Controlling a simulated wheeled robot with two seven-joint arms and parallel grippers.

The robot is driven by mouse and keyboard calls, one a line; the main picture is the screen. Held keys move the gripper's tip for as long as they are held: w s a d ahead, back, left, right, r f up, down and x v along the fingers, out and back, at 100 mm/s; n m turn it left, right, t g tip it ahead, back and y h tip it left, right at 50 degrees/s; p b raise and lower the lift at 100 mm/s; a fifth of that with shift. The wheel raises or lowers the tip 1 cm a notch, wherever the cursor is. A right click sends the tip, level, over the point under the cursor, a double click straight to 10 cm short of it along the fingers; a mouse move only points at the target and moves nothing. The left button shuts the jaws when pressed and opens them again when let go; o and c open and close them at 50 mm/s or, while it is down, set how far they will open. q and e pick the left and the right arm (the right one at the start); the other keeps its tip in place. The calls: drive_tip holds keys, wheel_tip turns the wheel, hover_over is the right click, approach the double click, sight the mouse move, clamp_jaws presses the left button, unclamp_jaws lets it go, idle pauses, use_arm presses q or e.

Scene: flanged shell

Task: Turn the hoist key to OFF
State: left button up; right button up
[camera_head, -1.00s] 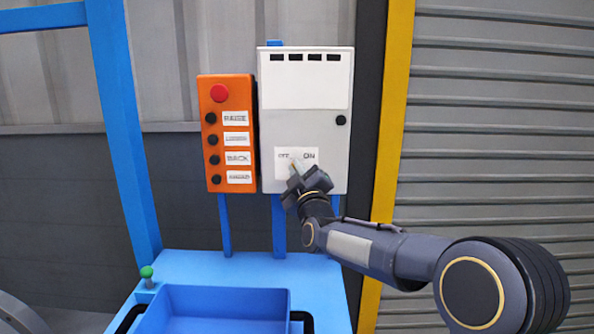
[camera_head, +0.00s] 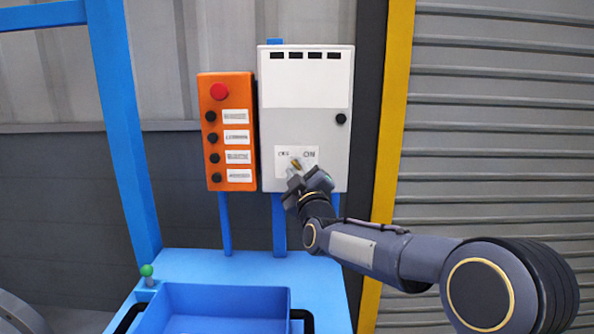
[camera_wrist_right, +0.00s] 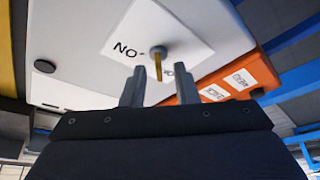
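The hoist key (camera_head: 296,164) is a small brass key in the white OFF/ON label (camera_head: 283,156) low on the grey cabinet (camera_head: 304,125). In the head view it leans with its top to the upper left, toward the OFF side. My right gripper (camera_head: 305,180) is just below and in front of it. In the right wrist view, the key (camera_wrist_right: 158,62) shows between and just beyond the two spread fingers, with a gap on each side. There the label appears upside down, and a finger partly hides the OFF word. My left gripper is not in view.
An orange button box (camera_head: 229,130) with a red button stands close left of the cabinet. A blue tray (camera_head: 215,296) and a green-topped knob (camera_head: 147,271) are below. A yellow post (camera_head: 393,120) and shutter (camera_head: 500,120) stand to the right.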

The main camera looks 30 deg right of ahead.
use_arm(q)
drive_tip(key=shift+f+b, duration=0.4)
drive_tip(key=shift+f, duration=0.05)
use_arm(e)
drive_tip(key=v, duration=0.7)
